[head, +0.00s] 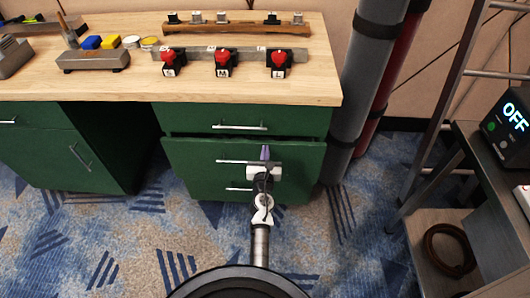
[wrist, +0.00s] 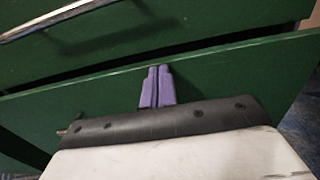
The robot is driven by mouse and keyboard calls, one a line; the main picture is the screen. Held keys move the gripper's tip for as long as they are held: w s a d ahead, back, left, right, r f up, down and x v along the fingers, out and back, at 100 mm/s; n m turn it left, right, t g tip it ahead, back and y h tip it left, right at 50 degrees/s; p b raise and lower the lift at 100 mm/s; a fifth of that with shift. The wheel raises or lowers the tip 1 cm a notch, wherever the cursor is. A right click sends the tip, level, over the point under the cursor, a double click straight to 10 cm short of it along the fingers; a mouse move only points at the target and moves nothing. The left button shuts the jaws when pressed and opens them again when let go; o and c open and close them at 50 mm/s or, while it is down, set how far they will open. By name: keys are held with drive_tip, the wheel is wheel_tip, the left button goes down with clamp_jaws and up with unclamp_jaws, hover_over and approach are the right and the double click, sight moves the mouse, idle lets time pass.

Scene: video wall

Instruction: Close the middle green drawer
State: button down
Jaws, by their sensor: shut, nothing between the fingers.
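The green desk has a column of drawers. The middle green drawer (head: 200,152) stands out past the top drawer (head: 290,119), with a dark gap above its front. Its silver handle (head: 230,162) is partly hidden by my arm. In the wrist view, the middle drawer's front (wrist: 230,80) fills the centre, below the top drawer (wrist: 200,30). My gripper (head: 265,152) has purple fingers, shut and empty, at the upper right part of the middle drawer's front. In the wrist view its fingertips (wrist: 158,70) lie just below the drawer's top edge. I cannot tell whether they touch it.
A lower drawer handle (head: 238,188) shows below the middle drawer. The wooden desktop (head: 180,90) holds red knobs and small blocks. Grey and red pipes (head: 365,70) stand right of the desk. A shelf (head: 490,180) with an "OFF" display (head: 514,115) is far right. Carpet between is clear.

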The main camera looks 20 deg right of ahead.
sight(266, 142)
drive_tip(key=x, duration=0.4)
drive_tip(key=shift+w, duration=0.1)
drive_tip(key=shift+r, duration=0.35)
drive_tip(key=shift+w, duration=0.1)
